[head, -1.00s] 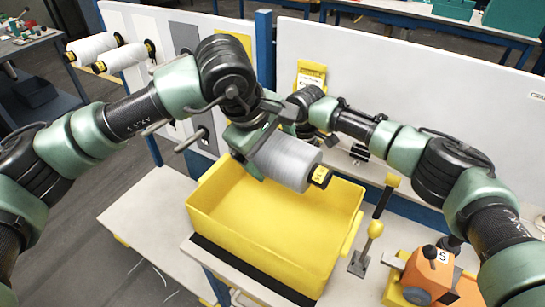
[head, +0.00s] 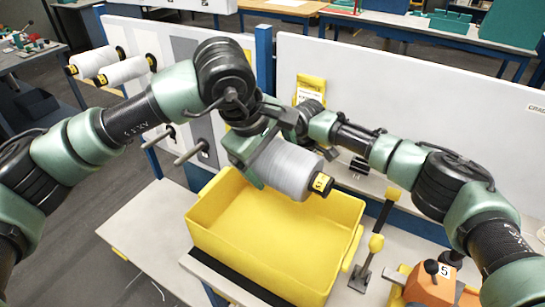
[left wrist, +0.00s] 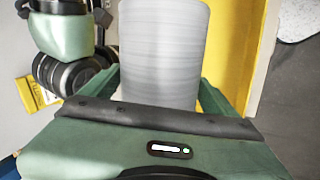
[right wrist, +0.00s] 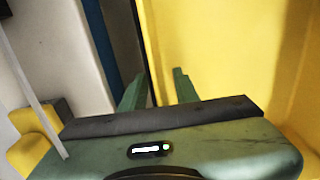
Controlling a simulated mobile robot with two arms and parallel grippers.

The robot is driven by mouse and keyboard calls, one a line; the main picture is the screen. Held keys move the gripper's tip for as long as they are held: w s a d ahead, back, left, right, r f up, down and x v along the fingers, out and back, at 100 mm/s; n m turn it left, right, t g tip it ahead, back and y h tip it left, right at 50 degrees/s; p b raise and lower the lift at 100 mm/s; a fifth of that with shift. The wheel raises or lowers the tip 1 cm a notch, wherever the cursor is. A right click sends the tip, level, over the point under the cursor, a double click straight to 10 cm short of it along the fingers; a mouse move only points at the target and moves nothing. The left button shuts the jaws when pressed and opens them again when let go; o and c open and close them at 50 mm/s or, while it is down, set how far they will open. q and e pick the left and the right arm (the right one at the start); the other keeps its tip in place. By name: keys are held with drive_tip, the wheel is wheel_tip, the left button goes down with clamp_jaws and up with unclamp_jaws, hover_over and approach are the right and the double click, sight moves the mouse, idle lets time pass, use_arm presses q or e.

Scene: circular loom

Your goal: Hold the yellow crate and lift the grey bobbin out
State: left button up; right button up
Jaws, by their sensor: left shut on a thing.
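The grey bobbin (head: 285,168) has a black and yellow end cap facing right. It is held tilted above the back part of the yellow crate (head: 225,250). My left gripper (head: 257,160) is shut on the bobbin; in the left wrist view the bobbin (left wrist: 163,50) sits between its fingers. The crate's inside looks empty where I can see it. In the right wrist view my right gripper (right wrist: 158,90) has its fingers apart, at the edge of the crate's yellow wall (right wrist: 230,50). In the head view that gripper is mostly hidden behind the bobbin and left gripper.
Two white bobbins (head: 125,71) sit on pegs at the left of the panel, with bare pegs (head: 190,152) below. A yellow-knobbed lever (head: 368,258) and an orange machine (head: 440,285) stand right of the crate. A white panel (head: 410,110) rises behind.

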wheel_tip(320, 180, up, 12)
drive_tip(key=shift+w+f, duration=0.1)
idle(0.7)
